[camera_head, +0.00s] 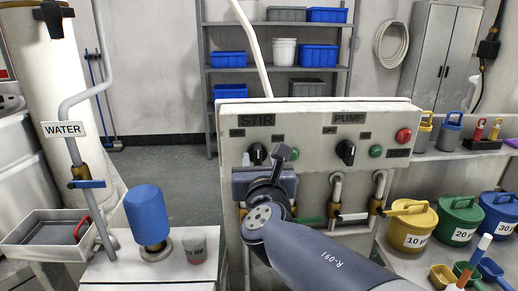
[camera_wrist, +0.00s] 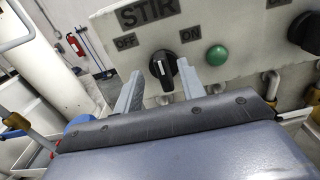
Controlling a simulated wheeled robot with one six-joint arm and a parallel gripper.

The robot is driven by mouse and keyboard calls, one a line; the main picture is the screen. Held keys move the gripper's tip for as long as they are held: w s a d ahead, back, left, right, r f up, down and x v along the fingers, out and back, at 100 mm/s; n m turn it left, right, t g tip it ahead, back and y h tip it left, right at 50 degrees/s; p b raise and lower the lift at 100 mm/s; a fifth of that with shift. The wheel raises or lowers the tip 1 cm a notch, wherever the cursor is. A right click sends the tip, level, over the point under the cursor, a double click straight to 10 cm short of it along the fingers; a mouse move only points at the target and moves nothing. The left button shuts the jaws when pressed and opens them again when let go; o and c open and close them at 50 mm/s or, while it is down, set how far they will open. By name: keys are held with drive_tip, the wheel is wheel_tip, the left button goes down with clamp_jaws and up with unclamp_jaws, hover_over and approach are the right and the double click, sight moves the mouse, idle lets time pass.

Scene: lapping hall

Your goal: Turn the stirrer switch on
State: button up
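The stirrer switch is a black rotary knob with a white mark (camera_wrist: 163,70) on a cream panel, below the word STIR, with OFF at its upper left and ON at its upper right. In the head view the knob (camera_head: 257,153) is partly hidden by my gripper (camera_head: 280,157). In the wrist view my gripper (camera_wrist: 160,68) is open, one finger on each side of the knob, with gaps visible. A green button (camera_wrist: 217,56) sits right of the knob.
The panel also carries a PUMP knob (camera_head: 345,152), a second green button (camera_head: 376,151) and a red button (camera_head: 403,136). Taps (camera_head: 336,190) stick out below. A blue cylinder (camera_head: 147,215) and a grey cup (camera_head: 195,246) stand on the left bench. Lidded buckets (camera_head: 411,230) stand at right.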

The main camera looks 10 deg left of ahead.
sight(258, 153)
drive_tip(key=shift+p+x, duration=0.3)
drive_tip(key=shift+x, duration=2.5)
drive_tip(key=shift+c, duration=0.6)
clamp_jaws()
